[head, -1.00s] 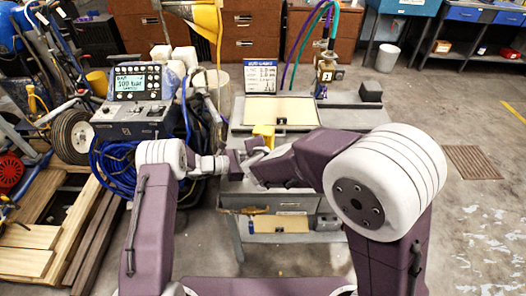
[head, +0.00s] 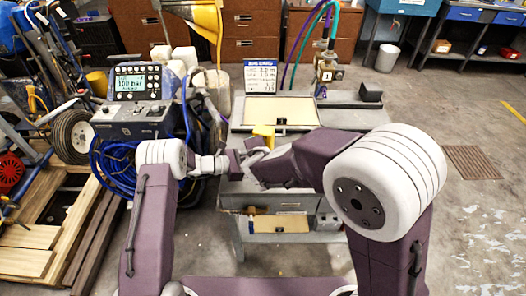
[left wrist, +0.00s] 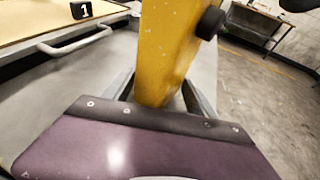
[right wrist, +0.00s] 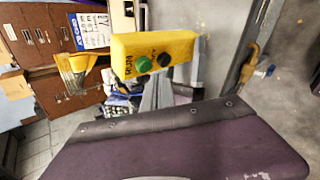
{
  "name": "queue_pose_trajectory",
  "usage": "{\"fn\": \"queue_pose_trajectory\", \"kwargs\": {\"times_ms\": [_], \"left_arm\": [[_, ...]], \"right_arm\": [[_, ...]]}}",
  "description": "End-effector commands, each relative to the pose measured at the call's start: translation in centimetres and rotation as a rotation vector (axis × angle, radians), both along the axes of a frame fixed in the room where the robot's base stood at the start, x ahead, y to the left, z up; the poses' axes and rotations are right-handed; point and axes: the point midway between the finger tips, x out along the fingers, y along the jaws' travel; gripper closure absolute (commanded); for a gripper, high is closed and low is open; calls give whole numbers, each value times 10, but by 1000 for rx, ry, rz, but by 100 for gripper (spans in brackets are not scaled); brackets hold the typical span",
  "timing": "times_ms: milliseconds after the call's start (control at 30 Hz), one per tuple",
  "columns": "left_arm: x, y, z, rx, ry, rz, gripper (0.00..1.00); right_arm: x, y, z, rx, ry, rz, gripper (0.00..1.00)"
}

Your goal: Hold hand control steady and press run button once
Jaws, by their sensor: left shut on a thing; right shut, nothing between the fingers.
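The hand control is a yellow box (right wrist: 150,52) with a green button (right wrist: 144,64) beside the word RUN and a black button (right wrist: 163,59). Its yellow body also fills the upper middle of the left wrist view (left wrist: 170,45), and a small part shows in the head view (head: 264,131). My left gripper (left wrist: 160,98) is shut on the hand control, one finger on each side. My right gripper (right wrist: 158,92) is shut and empty, its fingers pointing up at the box's button face, close below the buttons. I cannot tell whether they touch.
A grey workbench (head: 340,117) with a sign (head: 261,77) stands behind my grippers. A console (head: 138,82) reading 100 bar stands at left, above coiled blue hose (head: 113,165). Open floor lies to the right.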

Motion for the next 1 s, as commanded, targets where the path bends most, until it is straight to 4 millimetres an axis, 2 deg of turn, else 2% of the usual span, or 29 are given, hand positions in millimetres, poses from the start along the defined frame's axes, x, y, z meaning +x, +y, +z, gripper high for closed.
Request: {"fn": "queue_pose_trajectory", "kwargs": {"times_ms": [300, 1000], "left_arm": [[0, 0, 0, 0, 0, 0, 82], [0, 0, 0, 0, 0, 0, 82]], "right_arm": [[9, -3, 0, -1, 1, 0, 100], [13, -4, 0, 0, 0, 0, 100]]}}
